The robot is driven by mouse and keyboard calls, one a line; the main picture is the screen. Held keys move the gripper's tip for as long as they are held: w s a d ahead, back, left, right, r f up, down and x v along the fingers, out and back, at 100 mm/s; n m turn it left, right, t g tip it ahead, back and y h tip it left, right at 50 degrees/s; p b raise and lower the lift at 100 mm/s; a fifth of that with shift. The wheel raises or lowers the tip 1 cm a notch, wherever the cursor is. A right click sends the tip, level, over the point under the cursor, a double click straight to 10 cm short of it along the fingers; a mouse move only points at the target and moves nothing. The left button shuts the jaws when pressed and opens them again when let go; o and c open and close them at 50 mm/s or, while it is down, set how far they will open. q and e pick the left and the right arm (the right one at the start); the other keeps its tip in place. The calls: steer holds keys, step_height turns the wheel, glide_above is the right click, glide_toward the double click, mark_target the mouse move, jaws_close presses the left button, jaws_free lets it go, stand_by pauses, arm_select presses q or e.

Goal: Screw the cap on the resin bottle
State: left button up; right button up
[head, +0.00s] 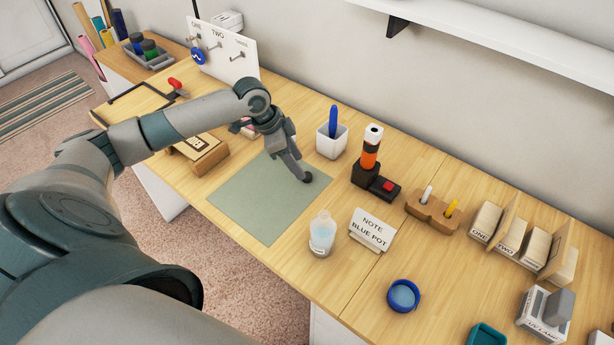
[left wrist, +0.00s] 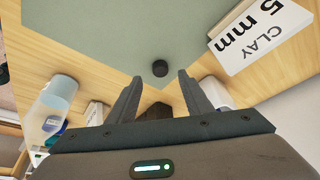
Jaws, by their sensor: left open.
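The resin bottle (head: 321,236) is clear with pale blue liquid and stands upright on the table in front of the note sign. It also shows at the left of the left wrist view (left wrist: 58,95). A small round black cap (left wrist: 160,68) lies on the green mat near its corner; in the head view the cap (head: 307,179) is at my fingertips. My left gripper (head: 298,172) points down over the mat. In the left wrist view its two fingers (left wrist: 158,85) are apart, with the cap just beyond the gap between the tips. My right gripper is out of view.
The green mat (head: 245,200) is otherwise largely bare. A blue pot (head: 403,295) is at front right.

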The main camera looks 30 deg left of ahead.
mark_target(308, 175)
arm_select(q)
steer(key=shift+d+f, duration=0.1)
steer(key=shift+w+d+f+p, duration=0.15)
steer(key=shift+f+p, duration=0.15)
steer(key=shift+p, duration=0.1)
steer(key=p+x, duration=0.1)
steer(key=x, duration=0.2)
steer(key=shift+w+d, duration=0.1)
steer(key=shift+w+d+f, duration=0.1)
steer(key=shift+f, duration=0.45)
steer(key=c, duration=1.1)
